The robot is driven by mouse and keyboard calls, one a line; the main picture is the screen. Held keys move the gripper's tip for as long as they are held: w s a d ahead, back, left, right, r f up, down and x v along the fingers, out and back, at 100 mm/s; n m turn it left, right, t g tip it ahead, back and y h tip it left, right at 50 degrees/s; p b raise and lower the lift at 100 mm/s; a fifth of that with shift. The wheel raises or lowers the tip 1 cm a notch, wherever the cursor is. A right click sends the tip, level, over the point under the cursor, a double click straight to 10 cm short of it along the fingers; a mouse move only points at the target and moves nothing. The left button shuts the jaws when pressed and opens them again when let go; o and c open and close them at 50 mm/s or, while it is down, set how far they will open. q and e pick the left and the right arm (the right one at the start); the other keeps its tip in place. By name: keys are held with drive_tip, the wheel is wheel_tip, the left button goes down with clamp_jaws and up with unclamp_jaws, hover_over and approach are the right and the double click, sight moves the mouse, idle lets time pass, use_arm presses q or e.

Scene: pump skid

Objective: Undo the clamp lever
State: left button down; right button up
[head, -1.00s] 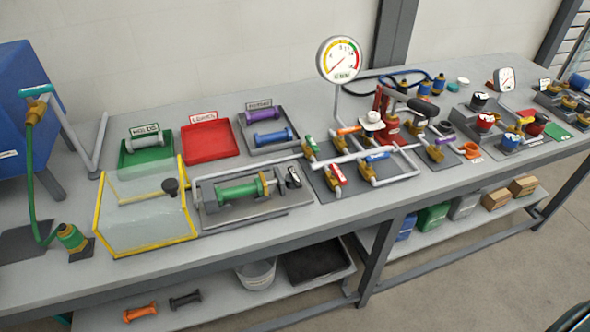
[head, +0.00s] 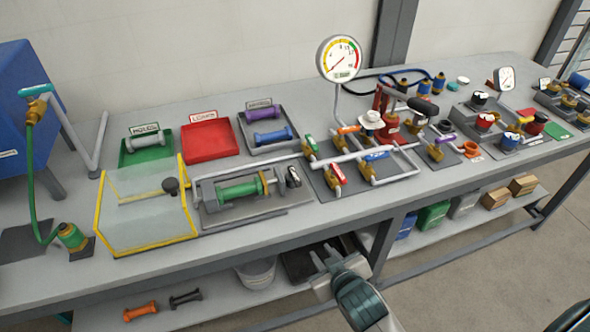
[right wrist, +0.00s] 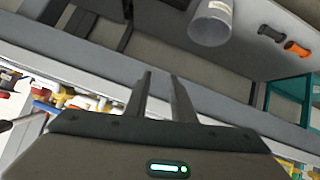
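A green spool-shaped piece (head: 240,189) lies in a grey fixture (head: 207,194) on the bench, in the middle-left of the head view. A small dark lever (head: 293,177) with a pale edge stands at the fixture's right end; it looks like the clamp lever. Its exact position is too small to tell. My right gripper (head: 326,256) is below and in front of the bench's front edge, well short of the lever. Its fingers stand apart and empty, also in the right wrist view (right wrist: 160,90). My left gripper is not in view.
A yellow-framed clear guard (head: 146,215) stands left of the fixture. Pipes with coloured valves and a tall gauge (head: 339,60) stand to the right. The bench front edge lies between my right gripper and the fixture. A bucket (head: 256,272) is on the lower shelf.

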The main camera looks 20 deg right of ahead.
drive_tip(key=w+a+r+n+t+y, duration=0.3)
drive_tip(key=w+a+r, duration=0.15)
drive_tip(key=r, duration=0.55)
drive_tip(key=w+a+r+n+t+y, duration=0.3)
drive_tip(key=w+a+r+t, duration=0.15)
drive_tip(key=r, duration=0.65)
drive_tip(key=w+a+r+n+t+y, duration=0.3)
drive_tip(key=w+a+r+y, duration=0.15)
drive_tip(key=r, duration=0.55)
drive_tip(key=s+a+r+n+g+y, duration=0.1)
drive_tip(key=a+r+n+g+y, duration=0.5)
drive_tip(key=n+y, duration=0.25)
drive_tip(key=s+a+f+n+g+y, duration=0.15)
drive_tip(key=s+a+n+g, duration=0.35)
drive_tip(key=a+n+g, duration=0.8)
drive_tip(key=w+d+f+n+g+h, duration=0.4)
drive_tip(key=d+f+n+h, duration=0.2)
drive_tip(key=d+f+h, duration=0.4)
drive_tip(key=w+d+r+m+h, duration=0.1)
drive_tip(key=w+d+h, duration=0.1)
drive_tip(key=d, duration=0.5)
drive_tip(key=w+d+r+m+t+h, duration=0.1)
drive_tip(key=w+d+r+h, duration=0.1)
drive_tip(key=d, duration=0.5)
drive_tip(key=w+d+r+m+h, duration=0.1)
drive_tip(key=w+d+r+h, duration=0.1)
drive_tip(key=d+h, duration=0.4)
drive_tip(key=shift+w+d+r+t, duration=0.15)
drive_tip(key=shift+w+d+t, duration=0.2)
drive_tip(key=shift+w+d, duration=0.25)
